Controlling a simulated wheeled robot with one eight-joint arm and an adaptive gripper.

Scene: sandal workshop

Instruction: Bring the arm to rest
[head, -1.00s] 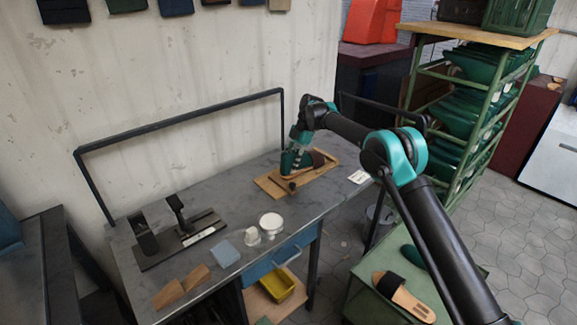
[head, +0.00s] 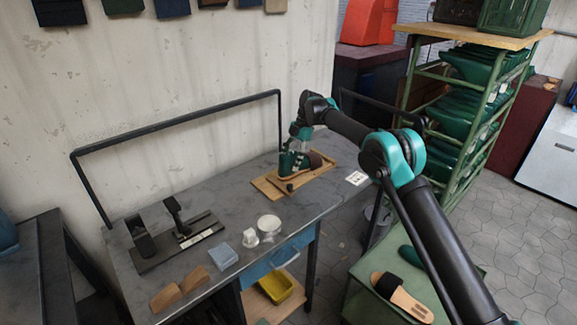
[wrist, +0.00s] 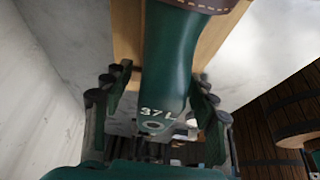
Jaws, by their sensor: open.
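My arm reaches from the lower right over the grey workbench (head: 200,205). My gripper (head: 290,172) is low over a wooden board (head: 265,187) there, at a green shoe last with a brown strap (head: 315,160). In the wrist view my gripper (wrist: 155,105) is open, one finger on each side of the green last (wrist: 172,55). The end marked "37 L" lies between the fingers. I cannot tell whether either finger touches it.
A black rail (head: 180,122) runs along the back. A green cart (head: 365,300) with a sandal (head: 400,298) stands at the right.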

